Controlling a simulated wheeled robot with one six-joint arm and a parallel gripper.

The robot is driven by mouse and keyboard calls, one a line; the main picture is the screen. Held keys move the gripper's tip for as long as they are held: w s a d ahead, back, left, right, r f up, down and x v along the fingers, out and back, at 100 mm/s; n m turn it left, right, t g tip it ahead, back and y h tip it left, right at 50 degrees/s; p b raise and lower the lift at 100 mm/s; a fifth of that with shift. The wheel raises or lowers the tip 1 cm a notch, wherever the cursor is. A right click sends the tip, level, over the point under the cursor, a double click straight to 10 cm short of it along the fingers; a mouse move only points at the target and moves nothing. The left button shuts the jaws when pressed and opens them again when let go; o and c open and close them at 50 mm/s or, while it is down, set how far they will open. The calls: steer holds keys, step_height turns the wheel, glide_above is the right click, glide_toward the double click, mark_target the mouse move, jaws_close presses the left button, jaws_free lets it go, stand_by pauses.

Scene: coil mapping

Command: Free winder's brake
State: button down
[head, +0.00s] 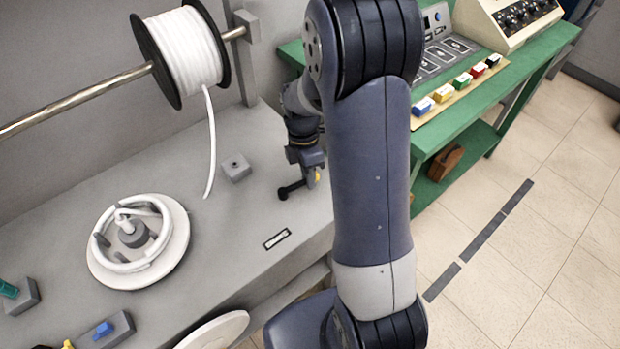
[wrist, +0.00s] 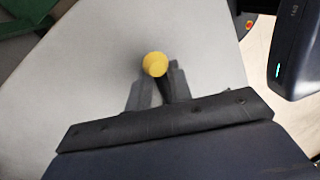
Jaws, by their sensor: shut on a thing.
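The winder (head: 180,245) is a round white disc with a white coil around a grey hub, on the grey bench. A brake lever with a yellow knob (head: 318,175) stands at the bench's right side. My gripper (head: 312,172) points down there and is shut on the knob. In the wrist view the yellow knob (wrist: 154,64) sits between my fingertips (wrist: 156,76). A dark bar (head: 291,188) reaches left from below my gripper; I cannot tell whether it belongs to the lever. My arm hides part of this area.
A spool of white cord (head: 185,50) hangs on a metal rod (head: 75,100), its loose end reaching the bench. A small grey block (head: 236,167) and a black label (head: 277,238) lie left of my gripper. A green table (head: 440,125) with coloured buttons stands right.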

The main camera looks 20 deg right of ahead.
steer(key=shift+w+a+n+h, duration=0.15)
steer(key=shift+w+n, duration=0.35)
steer(key=shift+n, duration=0.25)
steer(key=shift+w+a+n+h, duration=0.15)
steer(key=shift+w+n, duration=0.3)
steer(key=shift+n, duration=0.3)
steer(key=shift+d, duration=0.1)
steer(key=c, duration=1.4)
jaws_free()
steer(key=shift+o, duration=0.2)
step_height(320, 180, up, 11)
steer(key=w, duration=0.2)
steer(key=shift+a+f+p, duration=0.2)
steer(key=shift+a+p, duration=0.1)
steer(key=shift+p, duration=0.05)
steer(key=shift+f, duration=0.1)
steer(key=f, duration=0.3)
steer(key=s+f, duration=0.1)
steer(key=f, duration=0.3)
steer(key=s+f, duration=0.1)
steer(key=f, duration=0.2)
steer(key=shift+d+f, duration=0.25)
steer(key=shift+d, duration=0.05)
steer(key=shift+s, duration=0.1)
